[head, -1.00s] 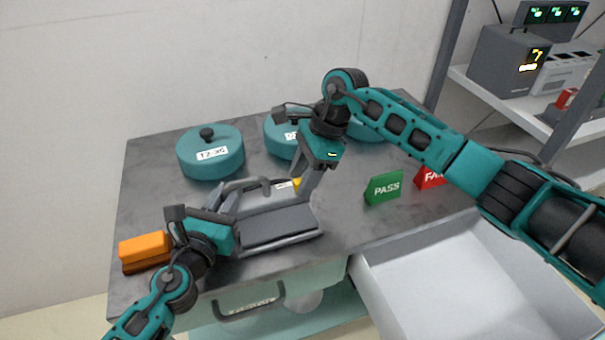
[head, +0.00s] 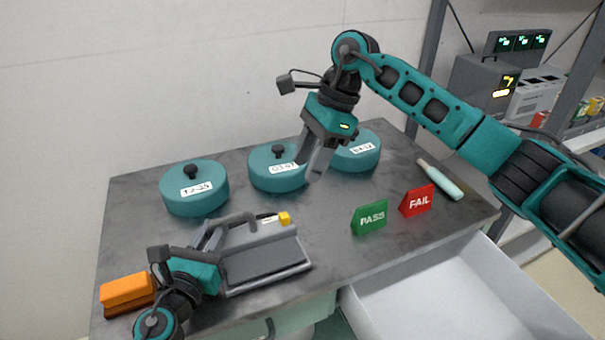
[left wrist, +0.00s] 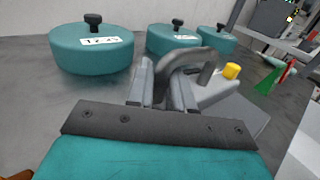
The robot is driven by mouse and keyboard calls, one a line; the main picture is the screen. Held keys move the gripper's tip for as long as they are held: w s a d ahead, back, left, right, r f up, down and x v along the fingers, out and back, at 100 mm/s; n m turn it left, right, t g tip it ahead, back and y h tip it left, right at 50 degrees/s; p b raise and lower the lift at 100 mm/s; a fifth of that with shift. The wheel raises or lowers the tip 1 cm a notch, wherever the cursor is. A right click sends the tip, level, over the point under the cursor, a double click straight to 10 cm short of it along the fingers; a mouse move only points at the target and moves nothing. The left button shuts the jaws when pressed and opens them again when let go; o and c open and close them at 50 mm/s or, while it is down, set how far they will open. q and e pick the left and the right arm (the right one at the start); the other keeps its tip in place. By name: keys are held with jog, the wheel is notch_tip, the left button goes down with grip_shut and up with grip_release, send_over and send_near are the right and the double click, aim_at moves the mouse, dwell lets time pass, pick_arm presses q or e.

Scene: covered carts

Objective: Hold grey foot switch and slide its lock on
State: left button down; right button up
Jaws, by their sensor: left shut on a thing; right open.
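The grey foot switch (head: 264,262) lies on the cart top at the front, with its dark pedal facing up. Its yellow lock slider (head: 284,218) sits at the back right end; it also shows in the left wrist view (left wrist: 232,70). I cannot tell the lock's setting from its look alone. My left gripper (head: 212,238) is shut on the switch's grey bar at its left side; the bar passes between the fingers in the left wrist view (left wrist: 163,85). My right gripper (head: 314,168) is open and empty, raised above and behind the switch.
Three teal lidded pots (head: 195,190) with labels stand along the back. A green PASS block (head: 369,218) and a red FAIL block (head: 417,201) stand to the right, near a pale bottle (head: 442,181). An orange-topped block (head: 127,291) is at the left. An open drawer (head: 440,300) juts out in front.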

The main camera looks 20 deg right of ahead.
dwell(0.3)
pick_arm(q)
jog(key=c, duration=0.9)
grip_release()
